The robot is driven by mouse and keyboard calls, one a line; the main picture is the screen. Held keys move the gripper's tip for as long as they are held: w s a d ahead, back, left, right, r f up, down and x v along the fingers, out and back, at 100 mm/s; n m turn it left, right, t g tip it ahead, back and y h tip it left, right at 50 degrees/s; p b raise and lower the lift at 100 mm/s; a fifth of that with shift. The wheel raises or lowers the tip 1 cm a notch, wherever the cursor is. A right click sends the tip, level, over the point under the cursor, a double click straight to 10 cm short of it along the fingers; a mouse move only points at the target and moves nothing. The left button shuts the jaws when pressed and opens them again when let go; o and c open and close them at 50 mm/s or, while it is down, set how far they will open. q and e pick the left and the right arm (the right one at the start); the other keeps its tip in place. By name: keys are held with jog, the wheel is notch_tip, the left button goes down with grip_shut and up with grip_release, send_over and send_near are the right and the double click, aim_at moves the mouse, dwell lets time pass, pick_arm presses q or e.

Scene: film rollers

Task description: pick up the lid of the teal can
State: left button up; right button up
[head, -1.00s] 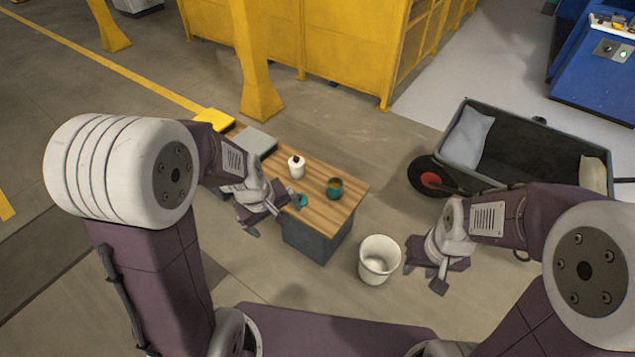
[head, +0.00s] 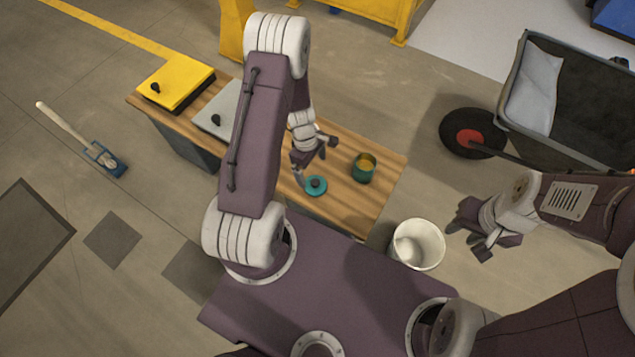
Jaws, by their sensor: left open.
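The lid (head: 316,186), a teal disc with a dark knob, lies on the wooden bench top near its front edge. The teal can (head: 364,168) stands to the right of it, uncovered, with something yellow-orange inside. My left gripper (head: 309,168) is open just behind the lid in the picture, its fingers apart and nothing between them. Its height over the bench is hard to judge. My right gripper (head: 468,241) looks open and empty, out to the right past the bench.
A yellow box (head: 172,83) and a grey box (head: 214,108) with dark knobs sit at the bench's left. A white bucket (head: 418,245) stands on the floor right of the bench. A cart (head: 515,110) stands farther right. A blue-headed tool (head: 106,166) lies on the floor left.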

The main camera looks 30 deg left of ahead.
aim_at(315, 182)
pick_arm(q)
jog(key=shift+f, duration=0.15)
jog(key=shift+a+f, duration=0.15)
jog(key=shift+f, duration=0.05)
jog(key=f+b, duration=0.2)
jog(key=f, duration=0.1)
jog(key=d+f+b, duration=0.1)
jog(key=f+b, duration=0.1)
jog(key=f, duration=0.1)
jog(key=f+b, duration=0.2)
jog(key=f, duration=0.1)
jog(key=shift+d, duration=0.15)
jog(key=shift+r, duration=0.15)
